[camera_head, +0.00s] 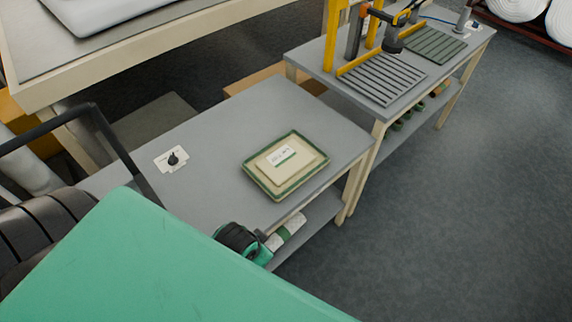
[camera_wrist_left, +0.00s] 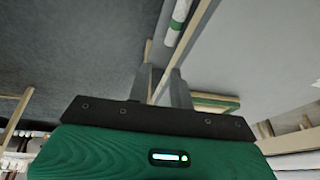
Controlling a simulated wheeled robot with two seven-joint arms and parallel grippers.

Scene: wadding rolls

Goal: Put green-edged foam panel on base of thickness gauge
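The green-edged panel (camera_head: 255,185) lies flat on a grey table; a smaller cream slab with a white label rests on its middle. Its edge also shows in the left wrist view (camera_wrist_left: 222,99), beyond my fingers. On the farther table, a yellow-framed device with a dark head (camera_head: 392,42), which looks like the thickness gauge, stands by a grey ribbed plate (camera_head: 382,80). I cannot tell whether that plate is its base. My left gripper (camera_wrist_left: 160,88) is open, two grey fingers apart with nothing between them. The head view does not show its fingers clearly. My right gripper is out of view.
The near table (camera_head: 220,130) also holds a white plate with a black knob (camera_head: 173,159). A white roll (camera_head: 287,232) lies on its lower shelf. A darker ribbed plate (camera_head: 436,45) lies on the farther table. The floor to the right (camera_head: 470,190) is clear.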

